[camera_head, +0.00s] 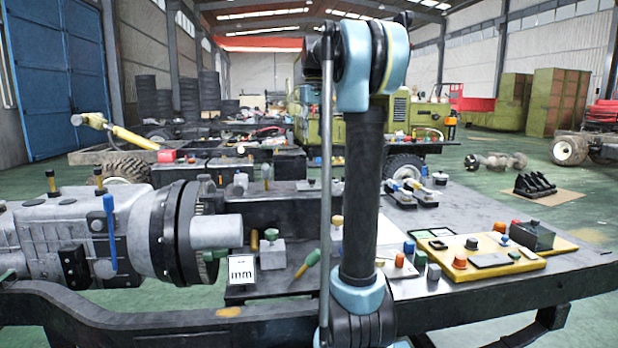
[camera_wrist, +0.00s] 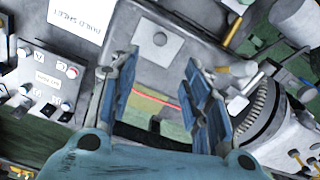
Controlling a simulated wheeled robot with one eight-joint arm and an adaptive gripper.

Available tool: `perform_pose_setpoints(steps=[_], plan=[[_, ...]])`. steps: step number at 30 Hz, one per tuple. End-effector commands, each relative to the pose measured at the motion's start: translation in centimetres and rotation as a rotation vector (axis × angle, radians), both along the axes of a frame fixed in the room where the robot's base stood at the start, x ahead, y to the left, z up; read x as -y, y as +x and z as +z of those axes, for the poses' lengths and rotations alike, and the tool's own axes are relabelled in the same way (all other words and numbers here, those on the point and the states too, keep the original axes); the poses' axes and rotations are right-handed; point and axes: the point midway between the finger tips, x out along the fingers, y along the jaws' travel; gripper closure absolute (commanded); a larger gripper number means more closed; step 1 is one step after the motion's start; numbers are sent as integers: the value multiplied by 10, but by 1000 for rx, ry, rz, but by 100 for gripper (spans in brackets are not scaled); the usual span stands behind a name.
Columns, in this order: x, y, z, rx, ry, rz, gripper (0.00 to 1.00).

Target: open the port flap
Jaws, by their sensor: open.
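My gripper (camera_wrist: 161,66) shows in the wrist view, its blue fingers spread apart with nothing held between them. It is over the grey bench, and a dark-edged panel with a red line (camera_wrist: 160,95) shows beyond the gap between the fingers. I cannot pick out the port flap for certain in either view. In the head view my arm hangs down the middle and hides part of the bench; my gripper is out of that picture.
A large grey gearbox-like machine (camera_head: 130,235) stands at the left. A yellow panel with buttons (camera_head: 490,255) lies on the bench (camera_head: 560,275) at the right.

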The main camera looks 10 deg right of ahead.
Motion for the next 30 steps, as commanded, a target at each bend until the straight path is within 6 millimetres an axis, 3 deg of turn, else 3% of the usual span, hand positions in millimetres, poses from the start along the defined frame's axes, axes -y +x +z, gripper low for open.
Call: perform_pose_setpoints(steps=[4,8,30], plan=[[-4,5,-2,-3,0,9,56],[-7,5,-15,-3,0,12,56],[-10,4,-142,-2,0,16,56]])
